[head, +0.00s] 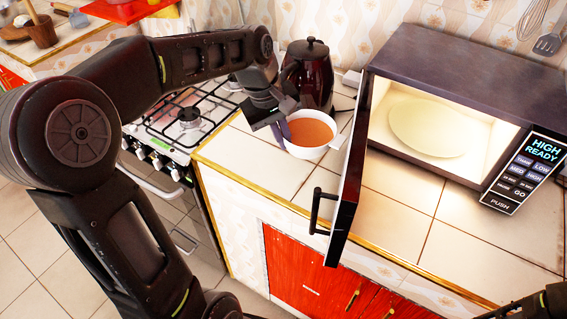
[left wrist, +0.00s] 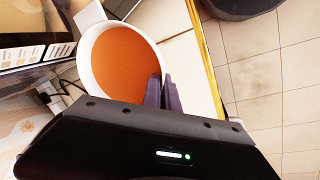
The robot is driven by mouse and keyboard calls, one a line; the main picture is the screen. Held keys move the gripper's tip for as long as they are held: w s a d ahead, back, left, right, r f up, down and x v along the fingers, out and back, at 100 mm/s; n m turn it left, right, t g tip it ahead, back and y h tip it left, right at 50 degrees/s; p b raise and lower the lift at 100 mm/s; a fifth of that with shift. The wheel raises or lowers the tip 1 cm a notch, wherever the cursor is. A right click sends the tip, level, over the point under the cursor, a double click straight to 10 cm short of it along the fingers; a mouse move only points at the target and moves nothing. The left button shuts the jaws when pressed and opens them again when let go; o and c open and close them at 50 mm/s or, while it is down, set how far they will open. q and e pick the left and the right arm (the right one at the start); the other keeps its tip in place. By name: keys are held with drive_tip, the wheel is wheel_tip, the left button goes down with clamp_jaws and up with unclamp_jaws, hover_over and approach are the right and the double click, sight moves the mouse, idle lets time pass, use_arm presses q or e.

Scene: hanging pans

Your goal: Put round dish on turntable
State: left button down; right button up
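The round dish (head: 333,146) is a white bowl with handles, filled with orange-brown soup, on the tiled counter left of the microwave. It also shows in the left wrist view (left wrist: 88,82). My left gripper (head: 284,131) is at the dish's left rim. In the left wrist view its two fingers (left wrist: 162,93) are close together, with the rim between them, one over the soup and one outside. The turntable (head: 428,128) is a pale round plate inside the lit, open microwave, with nothing on it. My right gripper is not in view.
The microwave (head: 470,75) has its door (head: 346,190) swung out toward me, standing between the dish and the opening. A dark kettle (head: 308,75) stands behind the dish. The gas stove (head: 185,118) is at left. Counter tiles before the microwave are clear.

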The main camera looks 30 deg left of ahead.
use_arm(q)
wheel_tip(320, 180, down, 4)
drive_tip(key=shift+f, duration=0.1)
drive_tip(key=shift+f, duration=2.05)
drive_tip(key=shift+f, duration=0.1)
drive_tip(key=shift+f, duration=0.15)
drive_tip(key=c, duration=1.6)
unclamp_jaws()
drive_tip(key=shift+c, duration=0.2)
drive_tip(key=v, duration=1.2)
drive_tip(key=shift+r, duration=0.25)
